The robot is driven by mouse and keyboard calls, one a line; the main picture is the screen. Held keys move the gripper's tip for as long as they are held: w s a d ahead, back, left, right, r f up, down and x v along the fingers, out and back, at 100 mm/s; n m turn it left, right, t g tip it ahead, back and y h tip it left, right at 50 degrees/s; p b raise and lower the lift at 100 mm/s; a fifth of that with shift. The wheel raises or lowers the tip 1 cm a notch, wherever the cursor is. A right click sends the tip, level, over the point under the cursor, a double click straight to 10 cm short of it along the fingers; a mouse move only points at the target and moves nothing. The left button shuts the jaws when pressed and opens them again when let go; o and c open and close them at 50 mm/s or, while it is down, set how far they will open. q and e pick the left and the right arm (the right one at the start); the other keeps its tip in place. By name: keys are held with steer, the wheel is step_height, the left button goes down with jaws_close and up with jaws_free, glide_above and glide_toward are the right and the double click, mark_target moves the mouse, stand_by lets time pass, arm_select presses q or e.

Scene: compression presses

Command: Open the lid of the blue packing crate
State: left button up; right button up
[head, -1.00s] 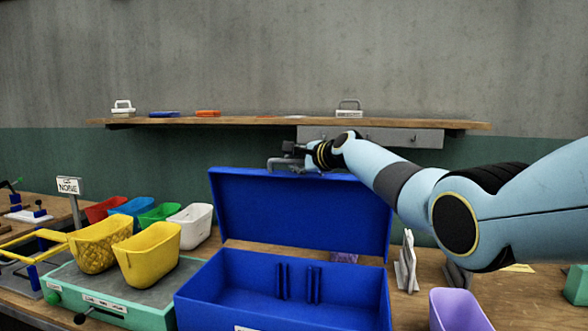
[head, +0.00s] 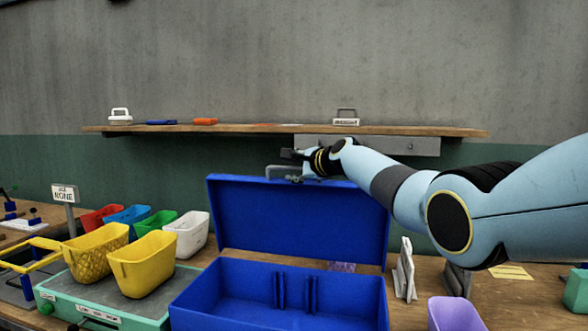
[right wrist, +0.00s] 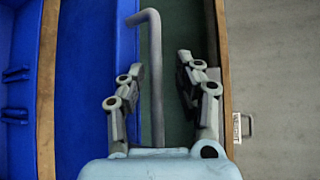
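The blue packing crate (head: 280,289) stands on the bench with its inside showing. Its blue lid (head: 297,220) stands raised, close to upright, at the crate's back. A grey bent handle (head: 277,171) shows at the lid's top edge. My right gripper (head: 290,155) is at that top edge, over its left half. In the right wrist view its two fingers (right wrist: 160,68) are apart, with the grey handle bar (right wrist: 152,35) between them and gaps on both sides. My left gripper is in neither view.
Yellow bins (head: 142,264) sit on a green-edged unit at left, with several coloured bins behind. A white stand (head: 404,270) and purple bin (head: 455,314) are at right. A wooden shelf (head: 250,129) runs behind the lid.

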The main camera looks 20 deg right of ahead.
steer(key=shift+f, duration=0.1)
steer(key=v, duration=1.2)
stand_by(0.4)
